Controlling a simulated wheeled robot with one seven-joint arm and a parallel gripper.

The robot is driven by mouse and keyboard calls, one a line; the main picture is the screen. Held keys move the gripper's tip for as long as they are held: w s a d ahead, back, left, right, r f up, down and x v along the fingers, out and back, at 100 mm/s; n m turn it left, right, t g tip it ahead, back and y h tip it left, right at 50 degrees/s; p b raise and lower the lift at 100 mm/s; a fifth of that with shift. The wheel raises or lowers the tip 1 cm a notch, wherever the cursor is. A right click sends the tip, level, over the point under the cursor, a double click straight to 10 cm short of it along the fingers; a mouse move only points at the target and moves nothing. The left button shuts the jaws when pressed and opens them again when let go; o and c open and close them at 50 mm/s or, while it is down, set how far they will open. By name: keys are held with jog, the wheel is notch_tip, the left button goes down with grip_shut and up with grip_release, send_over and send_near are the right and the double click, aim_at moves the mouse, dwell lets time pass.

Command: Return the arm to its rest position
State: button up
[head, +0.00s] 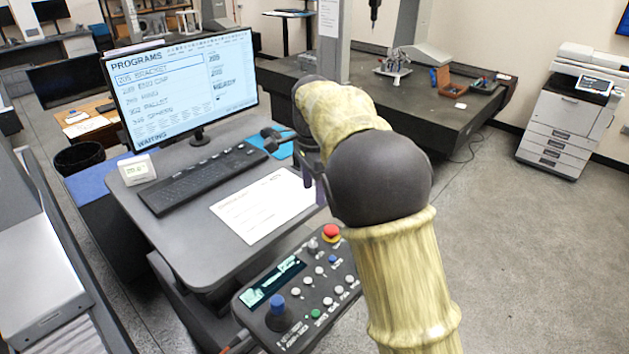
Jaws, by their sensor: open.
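My arm, with yellowish sleeves and a dark grey elbow, rises from the lower right of the head view and bends over toward the desk. My gripper (287,152) is at its far end, small and dark, over the right side of the desk (190,222), near the right end of the keyboard (203,178). It is open, and I see nothing held in it. My forearm hides part of the gripper, and I cannot tell its exact height above the desk.
A monitor (185,88) stands behind the keyboard. A paper sheet (262,205) lies in front of the gripper. A control panel (300,290) with a joystick and red button is close beside my arm. A granite table (430,115) stands behind. The floor at right is clear, before a printer (568,115).

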jog(key=s+d+f+n+t, duration=0.1)
jog(key=s+d+f+n, duration=0.3)
jog(key=s+d, duration=0.3)
jog(key=s+d+f+n+t, duration=0.1)
jog(key=s+d+f+n, duration=0.3)
jog(key=d, duration=0.6)
jog(key=s+d+f+n, duration=0.3)
jog(key=s+f, duration=0.1)
jog(key=s, duration=0.6)
jog(key=shift+s+d+n+t, duration=0.2)
jog(key=shift+s+n+t, duration=0.1)
jog(key=shift+s+n, duration=0.1)
jog(key=shift+f, duration=0.1)
jog(key=shift+c, duration=0.2)
dwell(0.4)
